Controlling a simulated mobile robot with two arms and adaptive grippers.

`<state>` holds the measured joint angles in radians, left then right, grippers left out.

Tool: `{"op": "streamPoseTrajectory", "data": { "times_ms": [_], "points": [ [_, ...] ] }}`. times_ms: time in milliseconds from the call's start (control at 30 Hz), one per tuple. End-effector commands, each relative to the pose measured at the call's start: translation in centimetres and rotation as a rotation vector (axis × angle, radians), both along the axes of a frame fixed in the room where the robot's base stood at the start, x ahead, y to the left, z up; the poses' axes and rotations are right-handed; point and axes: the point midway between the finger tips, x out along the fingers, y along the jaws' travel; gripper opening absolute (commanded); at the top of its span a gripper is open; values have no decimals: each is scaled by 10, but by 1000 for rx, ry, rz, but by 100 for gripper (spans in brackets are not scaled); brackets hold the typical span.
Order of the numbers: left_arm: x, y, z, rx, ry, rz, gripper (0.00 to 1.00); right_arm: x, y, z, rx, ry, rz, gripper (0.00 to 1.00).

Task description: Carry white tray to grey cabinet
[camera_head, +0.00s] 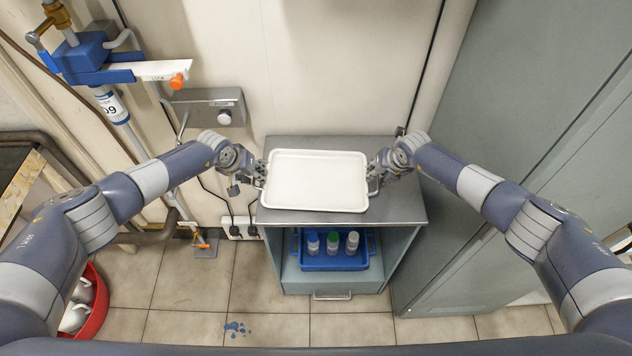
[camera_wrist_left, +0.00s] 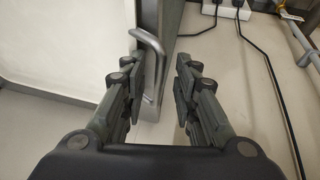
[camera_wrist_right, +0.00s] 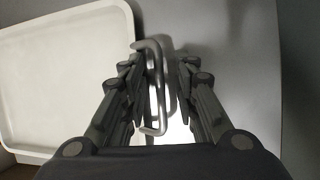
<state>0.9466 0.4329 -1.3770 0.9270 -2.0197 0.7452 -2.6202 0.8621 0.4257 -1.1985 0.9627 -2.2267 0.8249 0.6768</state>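The white tray (camera_head: 318,181) lies on the metal top of the grey cabinet (camera_head: 400,204), turned slightly. It shows at the left of the right wrist view (camera_wrist_right: 60,75). My left gripper (camera_head: 258,174) is at the tray's left end, open, with a metal handle (camera_wrist_left: 153,60) close to its left finger and a gap to the right finger. My right gripper (camera_head: 374,178) is at the right end, open around the other handle (camera_wrist_right: 160,88), which stands between its fingers. Whether either finger touches a handle is hard to tell.
A blue bin (camera_head: 334,262) with several capped bottles sits on the open shelf below. A tall grey-green cabinet (camera_head: 500,110) stands close at right. A wall box (camera_head: 213,108), blue clamp stand (camera_head: 85,58) and red bowl (camera_head: 96,310) are at left.

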Motion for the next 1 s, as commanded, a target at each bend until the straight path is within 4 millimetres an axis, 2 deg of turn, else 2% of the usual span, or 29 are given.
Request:
{"op": "streamPoseTrajectory", "data": {
  "times_ms": [167,367,1000],
  "points": [
    [-1,1,5,-1,-2,-1,28,0,1,0,1,0,1,28],
    [-8,5,23,0,-2,-2,28,0,1,0,1,0,2,28],
    [-40,21,101,0,-1,0,28,0,1,0,1,0,2,28]
  ]
}}
